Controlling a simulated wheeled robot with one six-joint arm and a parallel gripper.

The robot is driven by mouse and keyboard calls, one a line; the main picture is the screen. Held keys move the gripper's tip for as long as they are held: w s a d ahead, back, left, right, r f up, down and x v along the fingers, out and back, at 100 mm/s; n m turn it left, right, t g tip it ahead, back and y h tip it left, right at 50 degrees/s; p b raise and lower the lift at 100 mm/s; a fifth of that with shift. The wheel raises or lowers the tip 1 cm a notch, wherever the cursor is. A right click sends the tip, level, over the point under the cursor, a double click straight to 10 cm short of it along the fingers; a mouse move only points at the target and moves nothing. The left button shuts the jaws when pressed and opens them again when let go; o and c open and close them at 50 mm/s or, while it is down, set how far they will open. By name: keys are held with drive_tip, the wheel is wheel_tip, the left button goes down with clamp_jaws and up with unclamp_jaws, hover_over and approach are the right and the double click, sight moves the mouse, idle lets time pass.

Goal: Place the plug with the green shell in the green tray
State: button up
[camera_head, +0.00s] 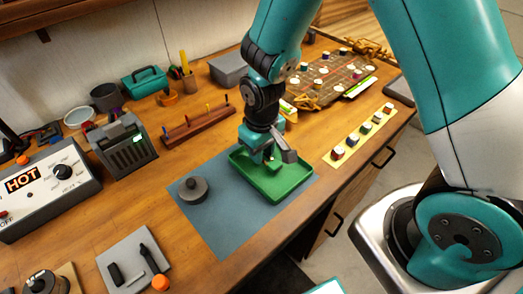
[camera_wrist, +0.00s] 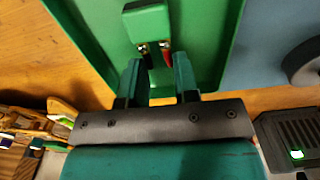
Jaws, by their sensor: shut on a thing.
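The green tray (camera_head: 290,190) stands on the blue-grey mat, and part of its floor and walls fills the top of the wrist view (camera_wrist: 205,20). My gripper (camera_head: 271,156) is over the tray's back-left part. In the wrist view, the plug with the green shell (camera_wrist: 147,22) shows just beyond my gripper's fingertips (camera_wrist: 159,60), with gold contacts and a black and a red lead running back between the fingers. My gripper is shut on the plug at its lead end. I cannot tell whether the plug touches the tray floor.
A dark round weight (camera_head: 193,190) sits on the mat (camera_head: 225,225) left of the tray. A wooden rack (camera_head: 197,126) stands behind, and a yellow strip with several small blocks (camera_head: 361,138) lies to the right. The mat's front part is clear.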

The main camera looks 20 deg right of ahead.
drive_tip(key=shift+f, duration=0.4)
drive_tip(key=shift+f, duration=0.15)
drive_tip(key=o, duration=0.9)
wheel_tip(320, 180, up, 12)
drive_tip(key=b, duration=0.1)
drive_tip(key=s+a+r+n+y, duration=0.1)
drive_tip(key=s+r+y, duration=0.1)
drive_tip(key=s+r, duration=0.3)
drive_tip(key=s+a+r+n+y, duration=0.2)
drive_tip(key=s+r, duration=0.4)
drive_tip(key=s, duration=0.5)
drive_tip(key=shift+s+a, duration=0.25)
